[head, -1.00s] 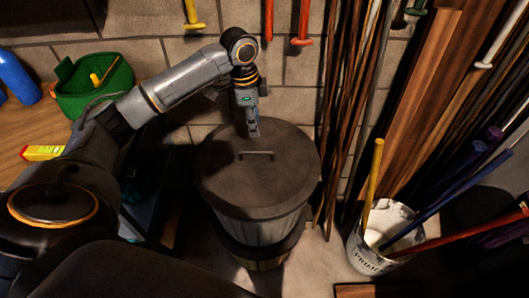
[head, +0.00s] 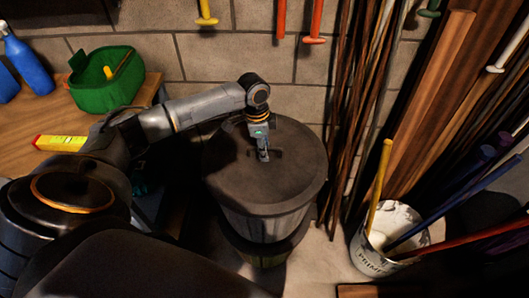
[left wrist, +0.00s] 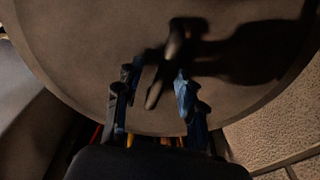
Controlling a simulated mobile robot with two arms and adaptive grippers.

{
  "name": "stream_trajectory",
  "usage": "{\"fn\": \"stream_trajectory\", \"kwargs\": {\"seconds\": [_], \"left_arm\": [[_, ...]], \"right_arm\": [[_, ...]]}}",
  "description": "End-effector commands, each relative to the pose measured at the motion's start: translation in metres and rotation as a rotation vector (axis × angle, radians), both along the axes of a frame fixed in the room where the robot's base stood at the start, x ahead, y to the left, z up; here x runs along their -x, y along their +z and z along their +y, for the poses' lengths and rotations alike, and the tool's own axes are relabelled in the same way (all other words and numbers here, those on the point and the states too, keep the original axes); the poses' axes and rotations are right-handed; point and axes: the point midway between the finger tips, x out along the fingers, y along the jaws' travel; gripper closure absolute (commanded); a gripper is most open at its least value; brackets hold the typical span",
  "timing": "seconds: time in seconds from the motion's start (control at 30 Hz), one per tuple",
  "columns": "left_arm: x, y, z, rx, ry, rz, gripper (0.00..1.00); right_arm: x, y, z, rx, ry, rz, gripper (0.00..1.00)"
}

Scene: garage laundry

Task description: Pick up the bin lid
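The bin lid (head: 295,180) is a round, dark grey disc lying flat on top of the bin (head: 265,226). In the left wrist view the lid (left wrist: 75,50) fills most of the picture. Its dark bar handle (left wrist: 156,92) shows there between my two fingertips, with a shadow to the right. My left gripper (head: 264,155) points down at the handle in the middle of the lid. In the left wrist view the left gripper (left wrist: 156,90) has its fingers apart, one on each side of the handle. I cannot tell whether they touch it. My right gripper is not in view.
A white bucket (head: 364,262) with poles stands right of the bin. Thin rods and wooden planks (head: 428,100) lean on the wall behind it. A wooden table (head: 40,115) at left holds a green basket (head: 105,95), a blue bottle (head: 30,65) and a yellow-red box (head: 60,143).

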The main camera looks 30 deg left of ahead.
Motion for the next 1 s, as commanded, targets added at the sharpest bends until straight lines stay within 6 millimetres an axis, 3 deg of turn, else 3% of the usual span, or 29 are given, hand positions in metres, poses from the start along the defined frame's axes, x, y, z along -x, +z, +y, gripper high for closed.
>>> {"fn": "stream_trajectory", "kwargs": {"seconds": [0.33, 0.5, 0.53, 1.0], "left_arm": [[-0.0008, -0.0091, -0.0008, -0.001, -0.001, -0.002, 0.63], [-0.0008, -0.0089, -0.0008, -0.001, -0.001, -0.002, 0.98], [-0.0008, -0.0089, -0.0008, -0.001, -0.001, -0.002, 1.00], [-0.0018, -0.0047, -0.0008, 0.000, 0.000, -0.004, 1.00]], "right_arm": [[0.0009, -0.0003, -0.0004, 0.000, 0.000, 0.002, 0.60], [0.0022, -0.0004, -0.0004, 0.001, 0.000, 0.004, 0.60], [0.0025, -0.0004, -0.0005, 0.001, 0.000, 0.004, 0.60], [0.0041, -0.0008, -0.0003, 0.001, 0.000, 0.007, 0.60]]}}
